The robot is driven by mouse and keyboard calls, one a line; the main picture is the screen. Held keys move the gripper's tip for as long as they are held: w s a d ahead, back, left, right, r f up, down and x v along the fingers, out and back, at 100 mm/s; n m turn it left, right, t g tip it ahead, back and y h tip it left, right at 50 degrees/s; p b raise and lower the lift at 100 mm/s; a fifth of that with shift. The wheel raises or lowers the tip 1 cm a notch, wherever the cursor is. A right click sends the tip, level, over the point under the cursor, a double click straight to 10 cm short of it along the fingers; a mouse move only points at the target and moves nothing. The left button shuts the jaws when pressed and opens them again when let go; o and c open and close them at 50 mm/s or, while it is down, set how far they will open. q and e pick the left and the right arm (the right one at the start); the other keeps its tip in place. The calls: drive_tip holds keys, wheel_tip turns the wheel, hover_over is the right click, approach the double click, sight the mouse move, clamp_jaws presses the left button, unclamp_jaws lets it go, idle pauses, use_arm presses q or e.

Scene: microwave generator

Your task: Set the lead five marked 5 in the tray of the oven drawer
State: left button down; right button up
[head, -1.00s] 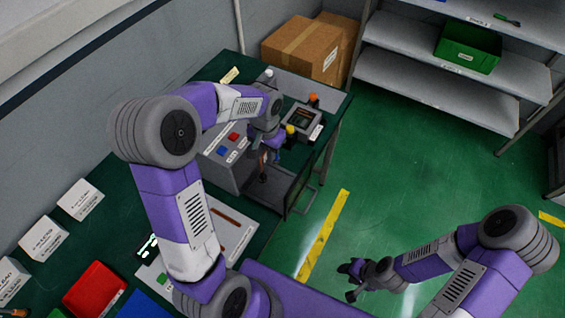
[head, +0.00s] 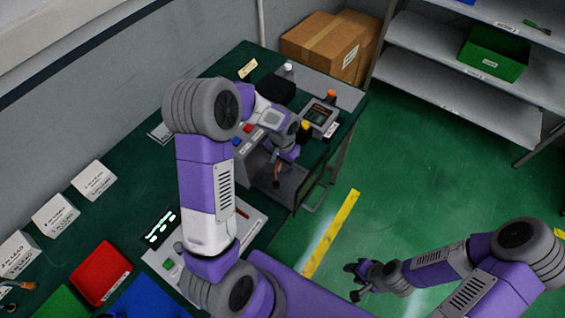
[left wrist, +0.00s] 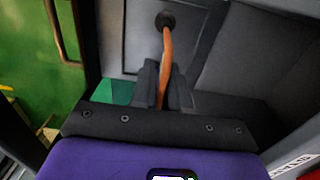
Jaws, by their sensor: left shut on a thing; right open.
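My left gripper (left wrist: 163,88) is shut on an orange-brown lead (left wrist: 166,55), whose far end is a dark round piece (left wrist: 165,20). The lead's number cannot be read. In the head view my left gripper (head: 283,158) is at the open front of the grey oven (head: 258,165), with the lead (head: 277,174) hanging below it. In the wrist view the round end is over or on a grey panel (left wrist: 140,35) inside the oven drawer; contact cannot be told. My right gripper (head: 357,280) is open and empty above the floor, away from the bench.
The oven's dark door (head: 311,187) stands open with a bar handle (head: 322,195). A device with a screen (head: 320,115) stands behind the oven. A red bin (head: 101,272) and white labelled boxes (head: 56,215) stand at left. The green floor at right is clear.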

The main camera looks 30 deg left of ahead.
use_arm(q)
drive_tip(key=shift+f, duration=0.1)
drive_tip(key=c, duration=1.1)
unclamp_jaws()
wheel_tip(320, 180, up, 12)
drive_tip(key=shift+r+p, duration=0.2)
drive_tip(key=shift+p, duration=0.35)
